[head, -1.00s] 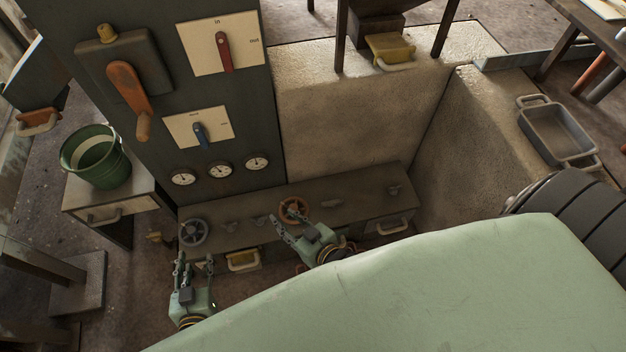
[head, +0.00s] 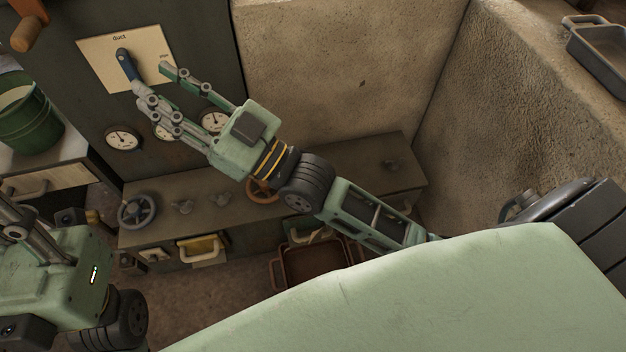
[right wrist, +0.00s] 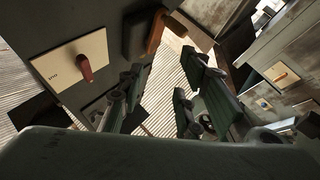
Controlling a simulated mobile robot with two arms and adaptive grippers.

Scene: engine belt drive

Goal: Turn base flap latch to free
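No part in view is labelled as the base flap latch, and I cannot tell which one it is. In the head view a blue lever (head: 126,64) sits on a pale plate (head: 97,60) marked "duct", its handle pointing up and slightly left. My right gripper (head: 157,84) is open in front of this plate, its fingers close to the lever's lower end; contact is unclear. The right wrist view shows its fingers apart and empty, and a red lever (right wrist: 86,69) on a pale plate. My left gripper (head: 22,225) is at the lower left, its fingertips cut off.
Gauges (head: 122,138) sit below the plate. A low bench (head: 330,168) carries a grey handwheel (head: 137,209), an orange handwheel partly behind my right arm, and several small grey knobs. A green bucket (head: 22,118) stands at left. A concrete wall (head: 345,70) lies right of the panel.

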